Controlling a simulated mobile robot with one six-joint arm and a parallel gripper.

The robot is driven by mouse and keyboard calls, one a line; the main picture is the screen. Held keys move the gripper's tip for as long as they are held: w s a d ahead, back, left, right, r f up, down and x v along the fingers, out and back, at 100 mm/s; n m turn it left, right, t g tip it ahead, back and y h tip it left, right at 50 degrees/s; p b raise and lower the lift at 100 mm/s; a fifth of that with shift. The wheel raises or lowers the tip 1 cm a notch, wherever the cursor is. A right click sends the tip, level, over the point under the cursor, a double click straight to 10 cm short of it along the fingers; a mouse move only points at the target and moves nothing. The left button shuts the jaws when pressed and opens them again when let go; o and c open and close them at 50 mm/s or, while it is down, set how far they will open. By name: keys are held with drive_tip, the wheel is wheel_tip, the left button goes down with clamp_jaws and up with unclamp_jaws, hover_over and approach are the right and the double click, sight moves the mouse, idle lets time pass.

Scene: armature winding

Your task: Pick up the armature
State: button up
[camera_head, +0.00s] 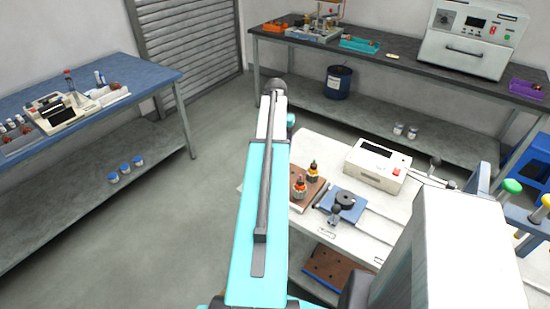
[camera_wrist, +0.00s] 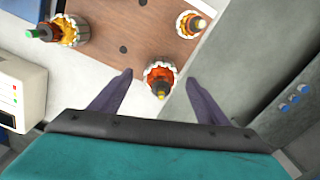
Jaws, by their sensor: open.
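In the wrist view, an armature (camera_wrist: 158,72) with an orange-copper winding and a dark tip lies between the two fingers of my open gripper (camera_wrist: 159,79), near the brown board's edge. I cannot tell how far below the fingertips it is; no contact shows. Two more armatures show in the wrist view, one at the upper left (camera_wrist: 66,30) and one at the upper right (camera_wrist: 190,24). The brown holed board (camera_wrist: 115,22) bears them. In the head view, two armatures (camera_head: 313,171) (camera_head: 298,187) show on the board (camera_head: 308,194); my arm hides part of that area and the gripper.
The board lies on a white table (camera_head: 390,212) with a white boxy device (camera_head: 377,166) and a blue fixture (camera_head: 345,204) nearby. A blue-topped bench (camera_head: 130,80) stands left, a dark bench (camera_head: 400,68) behind. Open floor (camera_head: 190,190) lies to the left of my arm.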

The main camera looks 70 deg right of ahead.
drive_tip(key=shift+w+d+f+b, duration=0.1)
drive_tip(key=shift+f+b, duration=0.65)
drive_tip(key=shift+f, duration=0.45)
drive_tip(key=shift+d+f+b, duration=0.1)
drive_tip(key=shift+f+b, duration=0.65)
drive_tip(key=shift+f, duration=0.4)
drive_tip(key=c, duration=1.6)
drive_tip(key=shift+r, duration=0.15)
drive_tip(key=shift+r+b, duration=1.1)
drive_tip(key=shift+r, duration=3.8)
